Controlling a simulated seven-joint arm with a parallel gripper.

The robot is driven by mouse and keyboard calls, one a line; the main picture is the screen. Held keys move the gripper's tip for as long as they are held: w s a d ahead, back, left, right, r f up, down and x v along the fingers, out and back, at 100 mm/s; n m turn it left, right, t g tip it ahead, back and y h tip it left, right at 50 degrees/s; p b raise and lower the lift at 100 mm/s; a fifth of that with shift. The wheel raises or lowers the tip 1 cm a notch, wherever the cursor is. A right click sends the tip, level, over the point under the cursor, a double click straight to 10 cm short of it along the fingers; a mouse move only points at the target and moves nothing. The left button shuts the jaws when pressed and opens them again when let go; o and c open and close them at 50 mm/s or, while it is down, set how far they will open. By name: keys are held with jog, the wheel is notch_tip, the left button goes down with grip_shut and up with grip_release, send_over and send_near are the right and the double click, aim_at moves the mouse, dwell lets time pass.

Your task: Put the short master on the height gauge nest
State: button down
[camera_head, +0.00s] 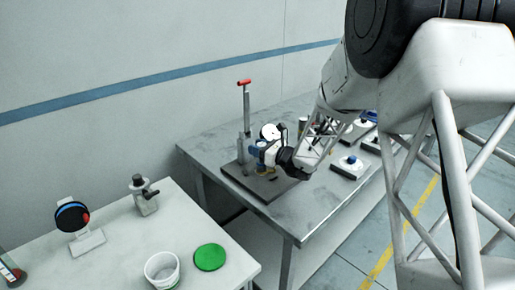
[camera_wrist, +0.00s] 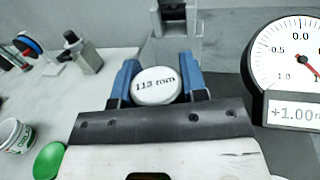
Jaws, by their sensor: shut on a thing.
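The height gauge has a tall grey post (camera_head: 246,115) with a red handle, a white dial (camera_head: 270,131) and a dark base plate (camera_head: 250,180). In the wrist view its dial (camera_wrist: 300,45) is at the right, above a readout of +1.00. My gripper (camera_wrist: 158,75) is shut on a round master with a white top (camera_wrist: 157,86), marked with what looks like 113 mm, between its blue fingers. In the head view my gripper (camera_head: 262,157) is over the base plate, beside the post. A small yellowish part shows just beneath it. The nest and the master's underside are hidden.
Dark blocks with white discs and blue knobs (camera_head: 348,163) stand at the right of the gauge table. A separate table at left carries a white tub (camera_head: 162,269), a green disc (camera_head: 210,257), a grey block with a black knob (camera_head: 143,196) and a round blue-rimmed device (camera_head: 73,216).

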jog(key=shift+f, duration=0.1)
dwell(0.3)
jog(key=c, duration=0.7)
grip_release()
jog(key=shift+o, duration=0.2)
jog(key=v, duration=1.2)
